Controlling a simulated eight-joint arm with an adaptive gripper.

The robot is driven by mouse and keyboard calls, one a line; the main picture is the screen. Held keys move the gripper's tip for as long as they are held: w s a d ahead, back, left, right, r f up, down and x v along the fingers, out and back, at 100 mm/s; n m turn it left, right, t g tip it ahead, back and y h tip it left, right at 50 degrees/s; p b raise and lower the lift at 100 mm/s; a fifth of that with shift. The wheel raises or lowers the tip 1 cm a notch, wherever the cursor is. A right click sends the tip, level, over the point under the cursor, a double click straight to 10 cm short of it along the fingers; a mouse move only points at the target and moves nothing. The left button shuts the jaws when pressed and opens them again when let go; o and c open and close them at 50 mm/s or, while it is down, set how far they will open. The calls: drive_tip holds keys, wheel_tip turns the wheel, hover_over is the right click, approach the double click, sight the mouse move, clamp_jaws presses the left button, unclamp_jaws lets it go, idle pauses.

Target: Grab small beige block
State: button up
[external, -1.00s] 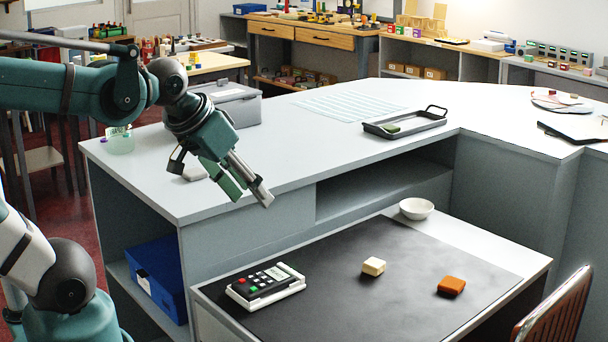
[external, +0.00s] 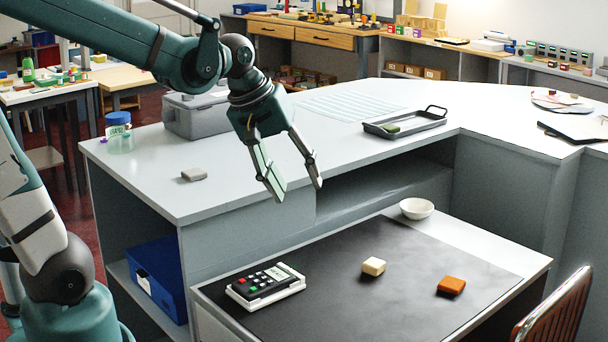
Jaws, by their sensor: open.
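The small beige block (external: 373,267) lies on the black mat (external: 345,300) on the lower counter, near the mat's middle. My gripper (external: 299,193) is open and empty, with its fingers pointing down. It hangs in the air, up and to the left of the beige block in the picture, and well apart from it. Nothing hides the block.
An orange-brown block (external: 451,286) lies right of the beige one. A keypad device (external: 265,286) sits to the left, and a white bowl (external: 417,208) stands behind. The higher counter (external: 240,190) has a front edge near my gripper. A chair (external: 553,312) stands lower right.

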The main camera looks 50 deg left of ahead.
drive_tip(key=w+d+f+n+g+h+p, duration=0.15)
drive_tip(key=w+f+n, duration=0.4)
drive_tip(key=w, duration=0.55)
drive_tip(key=n+g+h+p, duration=0.2)
drive_tip(key=n, duration=0.5)
approach(374, 262)
drive_tip(key=shift+w+d+f, duration=0.15)
drive_tip(key=shift+d+f, duration=0.1)
drive_tip(key=shift+d, duration=0.05)
drive_tip(key=shift+f, duration=0.1)
drive_tip(key=shift+b+x, duration=0.4)
drive_tip(key=shift+x, duration=0.8)
drive_tip(key=shift+f, duration=0.15)
drive_tip(key=shift+b+x, duration=0.65)
drive_tip(key=shift+x, duration=1.85)
drive_tip(key=shift+c, duration=0.5)
